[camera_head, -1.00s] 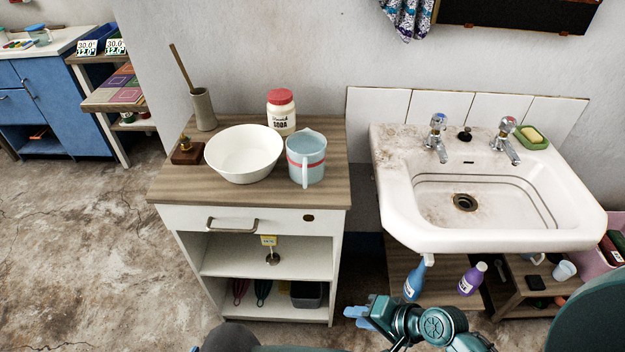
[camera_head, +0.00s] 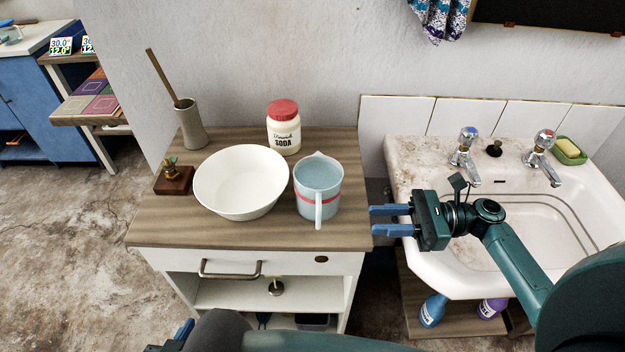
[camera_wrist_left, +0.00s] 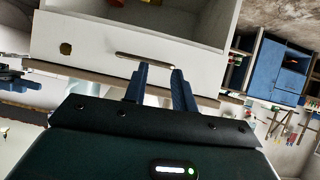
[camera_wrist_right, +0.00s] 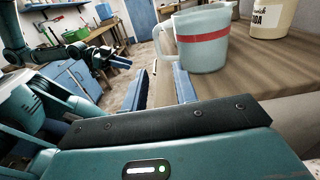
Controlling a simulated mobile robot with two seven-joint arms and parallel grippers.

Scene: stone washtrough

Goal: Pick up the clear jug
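The clear jug (camera_head: 319,184) stands upright on the wooden top of the cabinet, right of the white bowl. It is bluish and see-through, with a red band and a handle facing the front. It also shows in the right wrist view (camera_wrist_right: 208,42), beyond the fingers. My right gripper (camera_head: 388,220) is open and empty, to the right of the jug, with its fingers pointing left near the cabinet top's right edge. My left gripper is mostly out of the head view at the bottom; in the left wrist view its fingers (camera_wrist_left: 160,82) are apart and empty, in front of the cabinet drawer.
A white bowl (camera_head: 241,183) stands left of the jug, and a soda jar (camera_head: 283,128) behind it. A brush holder (camera_head: 190,124) and a small wooden block (camera_head: 173,180) stand farther left. The sink (camera_head: 446,268) is under my right arm.

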